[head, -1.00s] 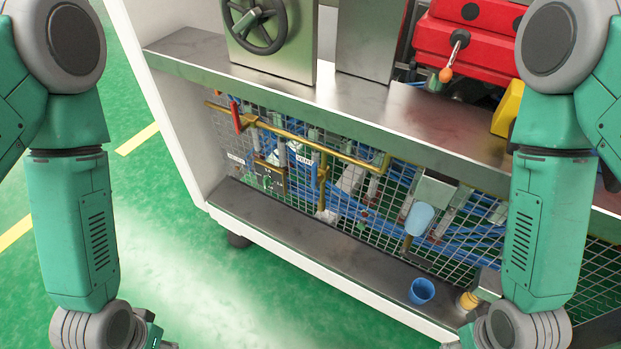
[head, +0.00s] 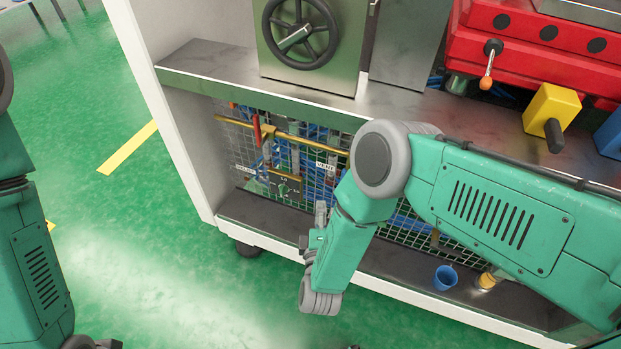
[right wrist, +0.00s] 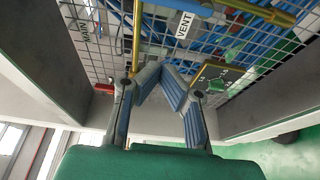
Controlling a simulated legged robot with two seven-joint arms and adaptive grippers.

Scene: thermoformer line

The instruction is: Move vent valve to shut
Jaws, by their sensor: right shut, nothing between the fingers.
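The white VENT label (head: 326,165) hangs on the mesh panel in the low bay. It also shows in the right wrist view (right wrist: 185,24), close beyond my fingers. A brass pipe (head: 300,140) runs across the panel, with a red lever (head: 257,130) at its left, near the MAIN label (head: 245,169). Behind my right arm, the vent valve's handle is mostly hidden, and I cannot tell its position. My right gripper (right wrist: 161,70) is shut and empty in front of the panel, below the VENT label in the head view (head: 321,207). I see no contact.
The steel shelf (head: 210,68) overhangs the bay. A blue cup (head: 445,277) stands on the lower ledge (head: 262,212). A handwheel (head: 300,35) is above. The green floor in front is clear.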

